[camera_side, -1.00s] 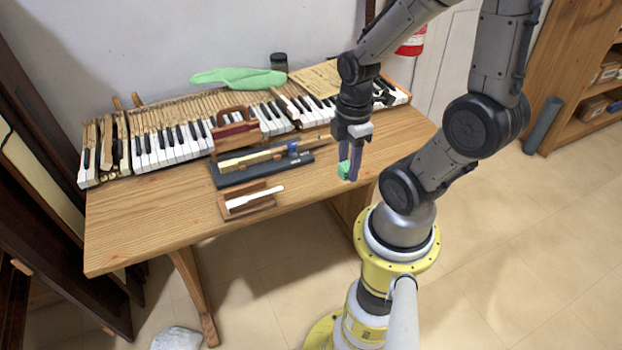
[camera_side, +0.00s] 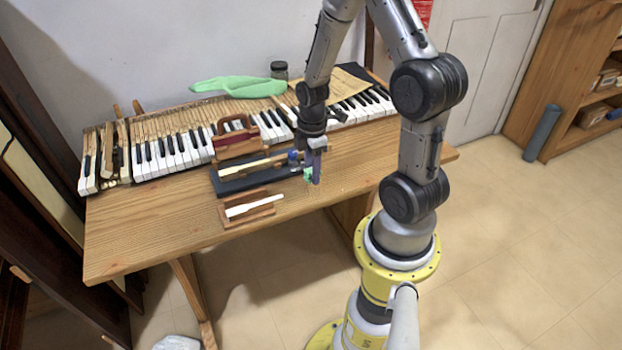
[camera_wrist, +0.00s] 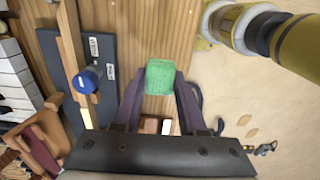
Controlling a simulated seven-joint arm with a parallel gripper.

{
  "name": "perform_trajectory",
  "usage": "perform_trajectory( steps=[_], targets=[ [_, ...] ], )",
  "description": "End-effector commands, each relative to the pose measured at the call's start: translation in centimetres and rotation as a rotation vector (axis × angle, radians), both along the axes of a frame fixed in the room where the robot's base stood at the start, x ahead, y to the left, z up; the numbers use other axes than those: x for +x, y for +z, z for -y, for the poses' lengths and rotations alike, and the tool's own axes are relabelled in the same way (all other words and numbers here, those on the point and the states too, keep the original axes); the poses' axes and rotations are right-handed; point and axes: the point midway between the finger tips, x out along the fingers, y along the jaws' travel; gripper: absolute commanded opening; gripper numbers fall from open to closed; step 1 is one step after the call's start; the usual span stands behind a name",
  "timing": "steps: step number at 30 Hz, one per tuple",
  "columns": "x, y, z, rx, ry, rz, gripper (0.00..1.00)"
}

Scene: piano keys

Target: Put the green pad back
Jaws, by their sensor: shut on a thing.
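The green pad (camera_wrist: 160,76) is a small textured green block. My gripper (camera_wrist: 158,84) is shut on it, with purple fingers on both sides in the wrist view. In the side view my gripper (camera_side: 314,178) holds the green pad (camera_side: 307,174) over the table, just right of the dark board (camera_side: 262,180). The pad is partly hidden there by a finger. I cannot tell how high it is above the wood.
The dark board carries a wooden key stick (camera_side: 245,165) and a blue cylinder (camera_wrist: 88,78). A wooden holder with a white key (camera_side: 250,207) lies in front. The table (camera_side: 150,220) is clear at front left.

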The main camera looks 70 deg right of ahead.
Motion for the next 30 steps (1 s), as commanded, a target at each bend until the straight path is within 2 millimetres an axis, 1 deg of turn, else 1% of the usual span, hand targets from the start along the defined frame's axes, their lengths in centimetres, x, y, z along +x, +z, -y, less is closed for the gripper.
perform_trajectory(
  steps=[3, 6, 9, 22, 23, 27, 30],
  targets=[
    [0.5, -1.1, 0.3, 0.001, 0.0, -0.003, 0.0],
    [0.3, -2.6, 0.2, 0.004, 0.0, -0.005, 0.0],
    [0.4, -3.5, 0.3, 0.001, 0.0, -0.001, 0.0],
    [0.4, -4.0, 0.3, 0.001, 0.0, -0.001, 0.0],
    [0.4, -4.0, 0.3, 0.0, 0.0, 0.0, 0.44],
    [0.4, -4.0, 0.3, 0.0, 0.0, 0.0, 0.69],
    [0.4, -4.0, 0.3, 0.0, 0.0, 0.0, 0.71]
  ],
)
